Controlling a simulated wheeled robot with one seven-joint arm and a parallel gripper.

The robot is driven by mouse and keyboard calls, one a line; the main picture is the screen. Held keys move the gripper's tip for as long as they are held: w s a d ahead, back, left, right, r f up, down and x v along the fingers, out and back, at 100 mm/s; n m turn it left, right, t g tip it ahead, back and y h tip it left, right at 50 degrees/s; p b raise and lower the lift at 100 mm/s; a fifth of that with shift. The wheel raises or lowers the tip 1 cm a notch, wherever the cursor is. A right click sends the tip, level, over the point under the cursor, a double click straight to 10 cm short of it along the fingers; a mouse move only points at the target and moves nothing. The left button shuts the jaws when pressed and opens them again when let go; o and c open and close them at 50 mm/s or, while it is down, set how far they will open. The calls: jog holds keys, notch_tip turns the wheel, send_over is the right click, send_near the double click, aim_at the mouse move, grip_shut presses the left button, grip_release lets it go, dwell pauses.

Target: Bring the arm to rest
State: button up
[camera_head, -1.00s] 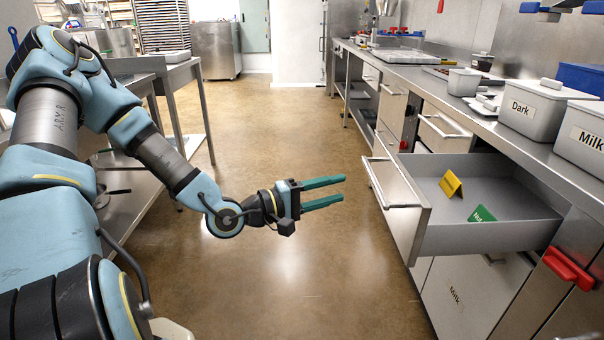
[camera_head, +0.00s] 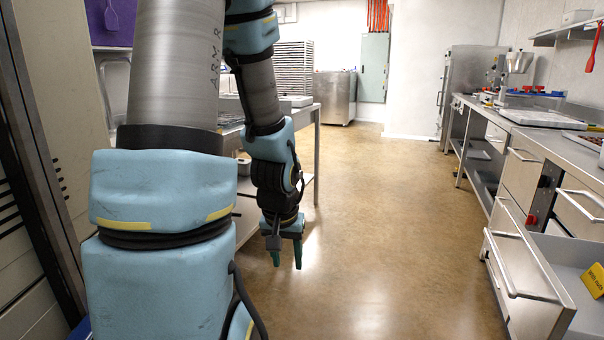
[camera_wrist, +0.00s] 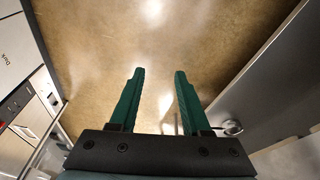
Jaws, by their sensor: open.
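My gripper (camera_head: 286,260) hangs below my folded arm in the head view, its green fingers pointing down at the floor. In the wrist view my gripper (camera_wrist: 158,75) has its two green fingers apart, with only bare floor between and beyond them. It is open and empty. My arm links fill much of the left half of the head view and hide what lies behind them.
An open drawer (camera_head: 520,272) juts out at the lower right, with a yellow card (camera_head: 594,284) inside. A steel counter (camera_head: 545,140) runs along the right. A steel table (camera_head: 316,150) stands behind my arm. The brown floor (camera_head: 390,220) between is clear.

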jog(key=s+a+r+p, duration=0.1)
jog(key=s+r+p, duration=0.1)
jog(key=r+p, duration=0.4)
jog(key=s+a+r+g+p, duration=0.1)
jog(key=s+a+r+p, duration=0.1)
jog(key=r+p, duration=0.5)
notch_tip(320, 180, up, 5)
jog(key=shift+a+r+n, duration=0.15)
jog(key=shift+a+n, duration=0.1)
jog(key=shift+n, duration=0.15)
jog(key=shift+s, duration=0.1)
dwell(1.8)
